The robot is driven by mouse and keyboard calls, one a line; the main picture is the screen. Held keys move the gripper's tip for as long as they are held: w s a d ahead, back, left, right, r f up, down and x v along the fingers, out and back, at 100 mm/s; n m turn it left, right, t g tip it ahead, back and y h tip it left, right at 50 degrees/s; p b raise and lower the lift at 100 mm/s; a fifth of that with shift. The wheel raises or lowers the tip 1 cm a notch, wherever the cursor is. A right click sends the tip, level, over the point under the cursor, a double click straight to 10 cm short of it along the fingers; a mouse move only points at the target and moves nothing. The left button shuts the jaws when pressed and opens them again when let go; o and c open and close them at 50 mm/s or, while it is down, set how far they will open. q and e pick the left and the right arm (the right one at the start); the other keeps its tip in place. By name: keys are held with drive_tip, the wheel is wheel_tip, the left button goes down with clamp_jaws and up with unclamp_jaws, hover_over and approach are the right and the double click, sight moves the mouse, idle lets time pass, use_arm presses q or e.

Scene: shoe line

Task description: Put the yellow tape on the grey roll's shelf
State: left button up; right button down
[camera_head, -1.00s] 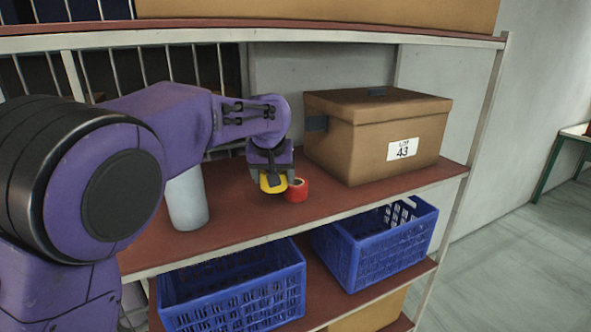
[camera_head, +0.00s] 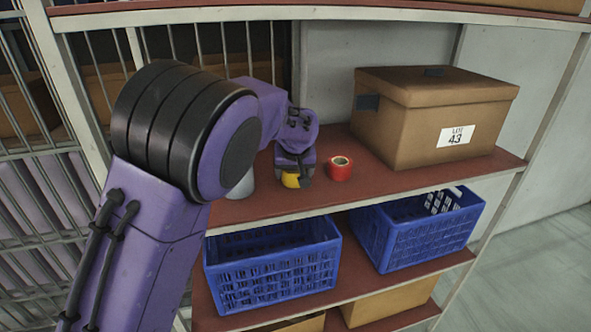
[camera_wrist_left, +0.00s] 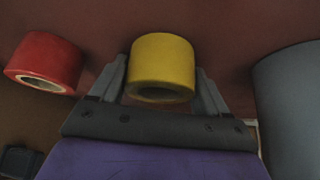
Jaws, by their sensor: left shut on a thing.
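The yellow tape (camera_head: 290,181) is between the fingers of my left gripper (camera_head: 295,174), over the upper red-brown shelf (camera_head: 385,184). The wrist view shows the yellow tape (camera_wrist_left: 162,60) with a finger on each side. I cannot tell whether the tape touches the shelf. The grey roll (camera_head: 243,187) stands upright on the same shelf, left of the gripper and partly hidden by my arm. It also shows at the right edge of the wrist view (camera_wrist_left: 291,105). My right gripper is not in view.
A red tape (camera_head: 340,169) lies on this shelf just right of the gripper. A lidded cardboard box (camera_head: 400,123) labelled 43 stands at the right. Two blue crates, left (camera_head: 275,283) and right (camera_head: 425,236), sit on the shelf below. Wire bars (camera_head: 262,50) close the back left.

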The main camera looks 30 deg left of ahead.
use_arm(q)
drive_tip(key=o, duration=1.1)
drive_tip(key=shift+c, duration=0.2)
drive_tip(key=b+v, duration=0.2)
drive_tip(key=v, duration=1)
drive_tip(key=shift+r, duration=0.1)
